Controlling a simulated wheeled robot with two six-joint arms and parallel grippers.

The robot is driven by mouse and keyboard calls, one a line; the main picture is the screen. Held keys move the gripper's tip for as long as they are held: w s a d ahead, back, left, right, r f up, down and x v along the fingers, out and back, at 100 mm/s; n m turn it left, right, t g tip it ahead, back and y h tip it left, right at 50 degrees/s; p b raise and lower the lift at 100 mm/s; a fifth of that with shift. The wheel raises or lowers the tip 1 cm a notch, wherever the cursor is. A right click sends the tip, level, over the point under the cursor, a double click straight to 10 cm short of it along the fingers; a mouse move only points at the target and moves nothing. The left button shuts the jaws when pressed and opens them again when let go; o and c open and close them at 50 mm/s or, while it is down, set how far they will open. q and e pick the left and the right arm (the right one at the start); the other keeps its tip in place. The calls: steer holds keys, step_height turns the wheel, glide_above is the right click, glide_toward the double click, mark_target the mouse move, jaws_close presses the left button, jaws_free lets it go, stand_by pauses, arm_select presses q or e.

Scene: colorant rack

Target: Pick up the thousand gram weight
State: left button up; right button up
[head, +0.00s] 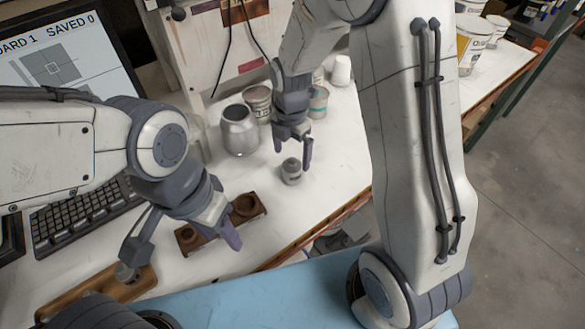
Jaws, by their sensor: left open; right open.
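A small grey metal weight with a knob on top (291,174) stands upright on the white bench; any marking on it is too small to read. My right gripper (293,152) points down just above it, its fingers open at either side of the knob. I cannot tell whether they touch it. My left gripper (184,247) is open and empty, its fingers wide apart over the front of the bench. A wooden block with round wells (187,238) lies partly hidden behind the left gripper's finger.
A silver metal can (239,131) and paint tins (258,101) stand behind the weight. A keyboard (82,217) and monitor (62,60) are at the left. A wooden tray (92,296) lies at the front left. The bench's wooden edge (318,229) runs close by.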

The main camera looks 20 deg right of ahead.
mark_target(292, 160)
steer(key=shift+f+p, duration=0.9)
steer(key=shift+f, duration=2)
steer(key=shift+w, duration=0.15)
jaws_close()
